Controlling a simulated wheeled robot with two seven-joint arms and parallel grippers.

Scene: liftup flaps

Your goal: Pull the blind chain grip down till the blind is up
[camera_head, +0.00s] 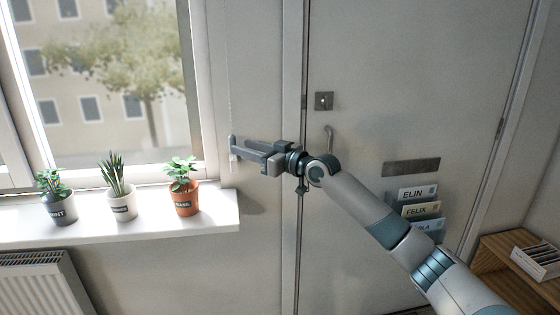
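The thin blind chain (229,95) hangs down the wall just right of the window frame. A small pale piece, which looks like the chain grip (233,163), shows just below the fingertips of my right gripper (234,148). My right gripper points left, with its fingertips at the chain. The fingers are seen from the side and overlap, so whether they are shut on the grip or only beside it cannot be told. The blind itself does not show; the visible part of the window (100,80) is uncovered. My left gripper is not in view.
Three potted plants, mint (58,205), a spiky one (120,200) and basil (183,195), stand on the white sill (150,222) left of my gripper. A radiator (40,285) is below. A door (400,60) and wall card holder (418,208) are at right.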

